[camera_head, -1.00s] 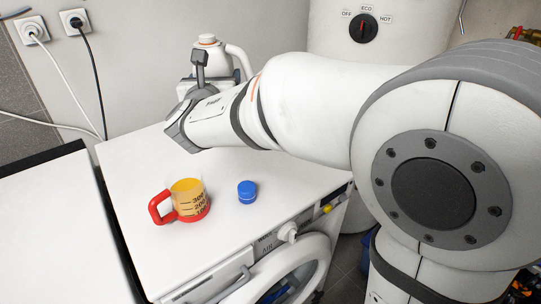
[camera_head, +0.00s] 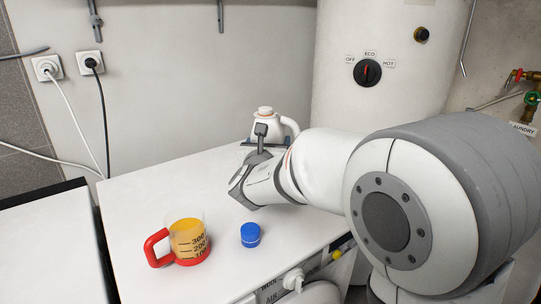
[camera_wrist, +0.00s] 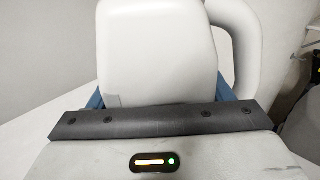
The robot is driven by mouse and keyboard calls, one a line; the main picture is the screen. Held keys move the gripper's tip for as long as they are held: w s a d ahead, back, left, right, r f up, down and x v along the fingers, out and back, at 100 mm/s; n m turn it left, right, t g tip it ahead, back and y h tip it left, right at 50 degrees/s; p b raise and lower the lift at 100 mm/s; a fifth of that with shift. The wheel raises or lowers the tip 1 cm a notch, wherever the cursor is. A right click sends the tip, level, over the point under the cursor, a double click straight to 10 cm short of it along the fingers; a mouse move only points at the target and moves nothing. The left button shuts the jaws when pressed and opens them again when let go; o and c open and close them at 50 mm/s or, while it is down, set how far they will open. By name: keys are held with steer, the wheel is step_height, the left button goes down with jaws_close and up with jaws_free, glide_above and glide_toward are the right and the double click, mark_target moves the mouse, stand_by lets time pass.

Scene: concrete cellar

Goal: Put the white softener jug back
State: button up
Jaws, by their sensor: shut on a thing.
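The white softener jug (camera_head: 267,124) is at the far end of the white machine top, with a white cap and a looped handle on its right. Its lower part is hidden behind my gripper (camera_head: 256,148). In the wrist view the jug's white body (camera_wrist: 158,50) fills the middle, between the blue finger pads, with its handle to the right. My gripper is shut on the jug. I cannot tell whether the jug's base touches the top.
A measuring cup (camera_head: 188,238) with yellow liquid and a red handle stands on the machine top (camera_head: 150,195), beside a blue cap (camera_head: 250,235). Wall sockets (camera_head: 47,67) with cables are behind at left. A white boiler (camera_head: 385,70) stands behind at right.

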steer(key=shift+f, duration=1.15)
steer(key=shift+f+b, duration=0.2)
steer(key=shift+b, duration=0.15)
steer(key=o, duration=1.7)
steer(key=shift+r, duration=0.1)
